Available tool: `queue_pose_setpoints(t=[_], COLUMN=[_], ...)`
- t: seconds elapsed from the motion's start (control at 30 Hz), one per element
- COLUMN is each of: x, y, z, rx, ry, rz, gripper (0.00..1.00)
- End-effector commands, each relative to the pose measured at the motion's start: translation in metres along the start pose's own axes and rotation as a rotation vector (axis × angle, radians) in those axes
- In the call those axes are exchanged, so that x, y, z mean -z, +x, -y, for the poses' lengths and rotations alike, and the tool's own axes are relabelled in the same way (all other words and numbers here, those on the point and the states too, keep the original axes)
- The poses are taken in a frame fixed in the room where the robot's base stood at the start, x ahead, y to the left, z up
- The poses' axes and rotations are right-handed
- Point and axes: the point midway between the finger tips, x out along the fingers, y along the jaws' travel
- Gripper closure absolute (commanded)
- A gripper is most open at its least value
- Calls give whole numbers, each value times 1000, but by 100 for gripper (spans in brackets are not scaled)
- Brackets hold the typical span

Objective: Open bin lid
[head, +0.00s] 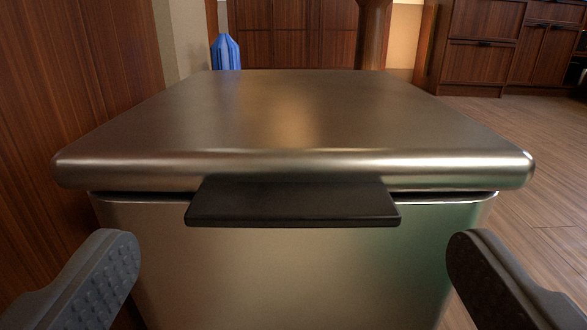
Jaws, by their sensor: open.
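A brushed metal bin (300,270) fills the middle of the head view. Its flat metal lid (290,115) is down, with a thin dark gap under its front rim. A black tab handle (293,204) sticks out from the middle of the lid's front edge. My gripper (293,268) is open and empty. Its two dark, textured fingers are spread wide at the lower left and lower right, on either side of the bin's front and below the level of the tab. They do not appear to touch the bin or the tab.
A wooden panel (75,60) stands close along the bin's left side. A blue object (226,52) shows behind the lid. Wooden cabinets (500,40) stand at the back right. Wood floor (545,180) lies open to the right.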

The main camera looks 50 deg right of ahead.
Motion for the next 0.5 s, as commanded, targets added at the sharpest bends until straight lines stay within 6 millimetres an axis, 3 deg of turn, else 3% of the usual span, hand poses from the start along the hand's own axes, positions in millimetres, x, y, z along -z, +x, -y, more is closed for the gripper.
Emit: queue_pose_setpoints(t=[0.2,0.5], x=[0,0], y=[22,26], z=[0,0], rx=[0,0], ry=[1,1], rz=[0,0], gripper=[5,5])
